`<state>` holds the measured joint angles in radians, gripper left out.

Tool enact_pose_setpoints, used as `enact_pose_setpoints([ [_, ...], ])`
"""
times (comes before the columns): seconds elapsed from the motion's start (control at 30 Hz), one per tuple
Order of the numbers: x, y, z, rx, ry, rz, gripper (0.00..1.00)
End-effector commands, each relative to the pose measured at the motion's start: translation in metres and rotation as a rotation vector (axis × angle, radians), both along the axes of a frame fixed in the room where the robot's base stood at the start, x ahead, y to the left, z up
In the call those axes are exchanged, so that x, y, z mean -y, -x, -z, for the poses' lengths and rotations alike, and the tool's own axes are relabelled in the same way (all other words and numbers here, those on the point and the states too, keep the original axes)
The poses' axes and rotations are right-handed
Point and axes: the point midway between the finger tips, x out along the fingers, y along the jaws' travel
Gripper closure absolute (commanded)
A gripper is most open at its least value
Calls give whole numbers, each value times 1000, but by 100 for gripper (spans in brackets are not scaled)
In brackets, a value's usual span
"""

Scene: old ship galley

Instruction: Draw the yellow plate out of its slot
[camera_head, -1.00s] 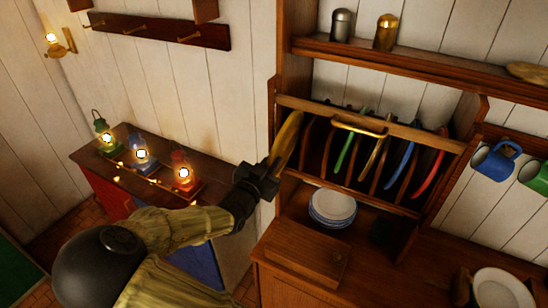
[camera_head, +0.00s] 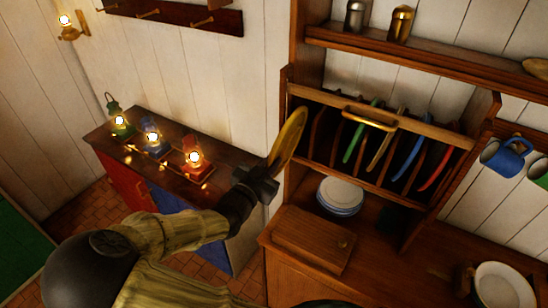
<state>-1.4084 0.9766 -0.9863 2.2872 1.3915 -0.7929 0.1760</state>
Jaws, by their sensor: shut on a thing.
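The yellow plate (camera_head: 289,137) stands on edge at the left front of the wooden plate rack (camera_head: 405,128). My gripper (camera_head: 266,174) is shut on the plate's lower left edge. The plate's whole visible face is in front of the rack's left post, and it looks clear of the slots; I cannot tell whether its far edge still touches the rack. Green (camera_head: 354,143), tan (camera_head: 380,146), blue (camera_head: 411,158) and red (camera_head: 436,168) plates stand in their slots to the right. The fingertips are partly hidden by the gripper body.
A stack of white plates (camera_head: 340,194) and a wooden board (camera_head: 313,238) lie on the counter below the rack. Lit lanterns (camera_head: 194,163) stand on a cabinet to the left. Mugs (camera_head: 507,155) hang at the right.

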Motion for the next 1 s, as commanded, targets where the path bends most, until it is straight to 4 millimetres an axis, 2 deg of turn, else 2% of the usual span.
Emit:
enact_pose_setpoints([
  [1.0, -33, 45, -2, 2, 0, -1, 100],
])
